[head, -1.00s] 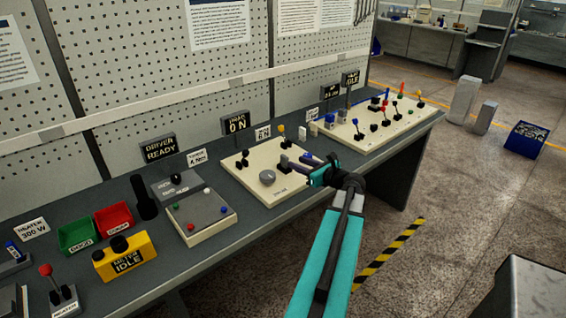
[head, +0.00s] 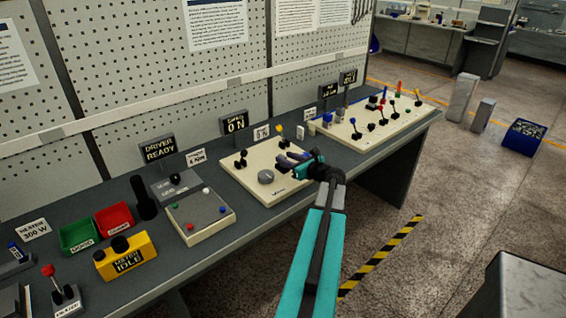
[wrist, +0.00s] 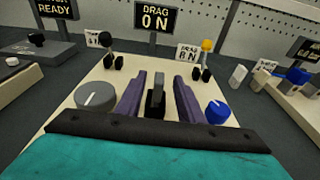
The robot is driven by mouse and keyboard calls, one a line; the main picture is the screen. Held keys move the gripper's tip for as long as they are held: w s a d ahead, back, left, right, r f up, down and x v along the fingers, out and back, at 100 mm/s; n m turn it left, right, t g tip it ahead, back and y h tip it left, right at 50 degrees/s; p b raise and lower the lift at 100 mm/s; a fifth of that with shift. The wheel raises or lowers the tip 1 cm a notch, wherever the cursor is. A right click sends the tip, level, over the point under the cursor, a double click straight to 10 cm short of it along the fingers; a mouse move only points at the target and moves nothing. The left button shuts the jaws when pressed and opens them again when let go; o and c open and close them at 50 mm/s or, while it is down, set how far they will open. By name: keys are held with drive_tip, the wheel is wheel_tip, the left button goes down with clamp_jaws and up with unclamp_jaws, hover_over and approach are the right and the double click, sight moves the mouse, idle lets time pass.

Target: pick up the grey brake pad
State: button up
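A small upright grey block, which looks like the grey brake pad (wrist: 158,89), stands in a black holder (wrist: 156,108) on the cream panel under the DRAG ON sign. My gripper (wrist: 158,90) is open, with one purple finger on each side of the block. Narrow gaps show between the fingers and the block in the wrist view. In the head view my gripper (head: 289,160) is over the right part of the cream panel (head: 252,186), and its fingers hide the block there.
A grey knob (wrist: 96,97) is left of the fingers and a blue knob (wrist: 217,111) is close on the right. Black-knobbed (wrist: 105,46) and yellow-knobbed (wrist: 206,46) levers stand behind. Small loose blocks (wrist: 238,76) stand farther right, before a second panel (head: 376,128).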

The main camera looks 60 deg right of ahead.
sight(280, 155)
drive_tip(key=shift+x, duration=0.75)
drive_tip(key=shift+p+x, duration=1.35)
drive_tip(key=shift+x, duration=1.25)
drive_tip(key=shift+c, duration=0.2)
drive_tip(key=shift+r, duration=0.1)
clamp_jaws()
